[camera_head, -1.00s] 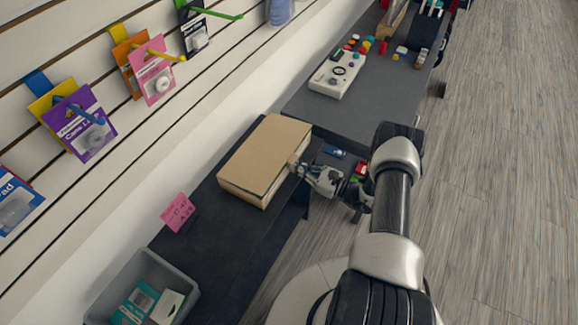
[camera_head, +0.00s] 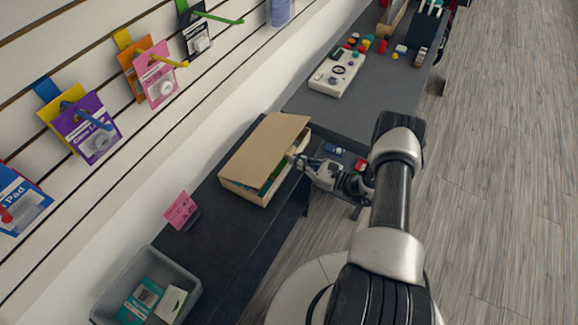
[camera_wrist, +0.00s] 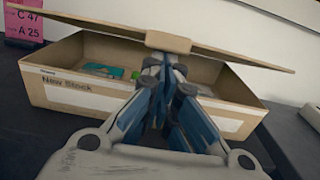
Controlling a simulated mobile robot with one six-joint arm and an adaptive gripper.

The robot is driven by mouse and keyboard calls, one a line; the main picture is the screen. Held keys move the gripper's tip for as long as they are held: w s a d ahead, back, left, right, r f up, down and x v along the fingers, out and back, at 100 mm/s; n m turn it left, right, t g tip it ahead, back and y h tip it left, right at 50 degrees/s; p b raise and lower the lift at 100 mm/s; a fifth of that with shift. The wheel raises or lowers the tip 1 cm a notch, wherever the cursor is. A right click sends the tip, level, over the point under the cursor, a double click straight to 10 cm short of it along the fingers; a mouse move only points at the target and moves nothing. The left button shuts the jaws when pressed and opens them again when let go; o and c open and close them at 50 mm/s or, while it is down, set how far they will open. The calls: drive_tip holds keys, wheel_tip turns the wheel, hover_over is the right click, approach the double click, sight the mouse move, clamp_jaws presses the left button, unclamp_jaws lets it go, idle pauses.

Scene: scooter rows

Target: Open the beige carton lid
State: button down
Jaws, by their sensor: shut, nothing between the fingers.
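The beige carton (camera_head: 240,190) stands on the dark bench, with its lid (camera_head: 266,142) raised part way along the side nearest my gripper. In the wrist view the lid (camera_wrist: 120,32) tilts up over the carton (camera_wrist: 225,112), and a tab (camera_wrist: 168,42) hangs at the middle of its front edge. My gripper (camera_head: 297,160) is at the front edge of the carton. In the wrist view its fingers (camera_wrist: 164,75) are shut and empty, just below the tab. I cannot tell whether they touch it. Teal and white items (camera_wrist: 103,70) show inside the carton.
A pink tag (camera_head: 181,210) and a grey bin (camera_head: 150,270) with packets stand left of the carton. A white control box (camera_head: 337,73) sits on the bench beyond. Hanging packets (camera_head: 90,125) line the wall behind. The floor at right is clear.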

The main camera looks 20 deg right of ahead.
sight(294, 150)
drive_tip(key=shift+r, duration=0.15)
drive_tip(key=r+p, duration=0.2)
drive_tip(key=r, duration=0.1)
drive_tip(key=r+p, duration=0.1)
drive_tip(key=shift+w+a+r, duration=0.3)
drive_tip(key=shift+w+r, duration=0.1)
idle(0.3)
idle(0.3)
drive_tip(key=shift+w+a+r+p, duration=0.4)
drive_tip(key=shift+w+a+r, duration=0.15)
drive_tip(key=shift+w+r, duration=0.25)
drive_tip(key=shift+w+a+r+p, duration=0.35)
drive_tip(key=shift+w+a+r, duration=0.2)
drive_tip(key=shift+r, duration=0.35)
drive_tip(key=shift+r+b+x, duration=0.15)
drive_tip(key=shift+r+x, duration=0.05)
drive_tip(key=shift+x, duration=0.65)
drive_tip(key=shift+r+b+x, duration=0.2)
drive_tip(key=shift+x, duration=0.65)
drive_tip(key=shift+r+b+x, duration=0.15)
drive_tip(key=shift+r+x, duration=0.05)
drive_tip(key=shift+x, duration=0.65)
